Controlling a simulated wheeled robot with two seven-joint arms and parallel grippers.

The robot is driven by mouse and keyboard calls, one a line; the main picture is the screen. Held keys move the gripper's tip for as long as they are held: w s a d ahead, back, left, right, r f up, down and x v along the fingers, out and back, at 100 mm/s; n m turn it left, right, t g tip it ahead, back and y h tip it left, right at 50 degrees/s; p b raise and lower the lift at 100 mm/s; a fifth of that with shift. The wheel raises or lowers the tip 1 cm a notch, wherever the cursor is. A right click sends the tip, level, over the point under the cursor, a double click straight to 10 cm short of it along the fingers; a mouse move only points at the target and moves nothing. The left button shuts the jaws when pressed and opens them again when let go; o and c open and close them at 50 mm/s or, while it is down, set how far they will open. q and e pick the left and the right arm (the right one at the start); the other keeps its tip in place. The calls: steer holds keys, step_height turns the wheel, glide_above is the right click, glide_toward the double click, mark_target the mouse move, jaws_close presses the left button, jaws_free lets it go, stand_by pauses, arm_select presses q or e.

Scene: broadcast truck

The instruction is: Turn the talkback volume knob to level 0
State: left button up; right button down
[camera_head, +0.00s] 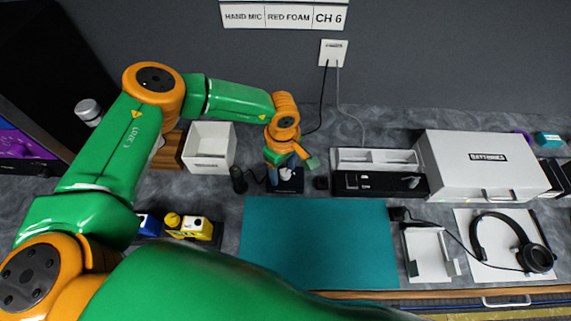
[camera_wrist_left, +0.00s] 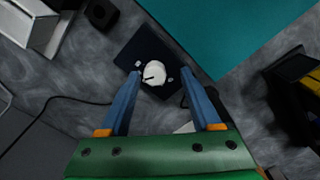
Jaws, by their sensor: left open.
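The talkback volume knob is a round white knob (camera_wrist_left: 154,72) with a short black pointer mark, on a dark square base (camera_wrist_left: 135,50). In the wrist view the mark points toward the lower left. Small pale marks on the base beside the knob are too small to read. In the head view the knob (camera_head: 286,174) is partly covered by my left gripper (camera_head: 289,160), which reaches down over it. In the wrist view my left gripper (camera_wrist_left: 160,74) is open, its two blue fingers on either side of the knob. I cannot tell whether they touch it. My right gripper is not in view.
A teal mat (camera_head: 318,245) lies in front of the knob. A white bin (camera_head: 209,143) and a dark cylinder (camera_head: 238,180) stand left of it. A black strip with a switch (camera_head: 380,185) and a white batteries case (camera_head: 480,165) stand right. Cables run behind.

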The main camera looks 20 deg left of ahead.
arm_select(q)
steer(key=shift+w+d+f, duration=0.15)
steer(key=shift+f, duration=0.05)
steer(key=shift+w+d+f, duration=0.1)
steer(key=shift+w+d, duration=0.1)
steer(key=shift+s+a, duration=0.1)
jaws_close()
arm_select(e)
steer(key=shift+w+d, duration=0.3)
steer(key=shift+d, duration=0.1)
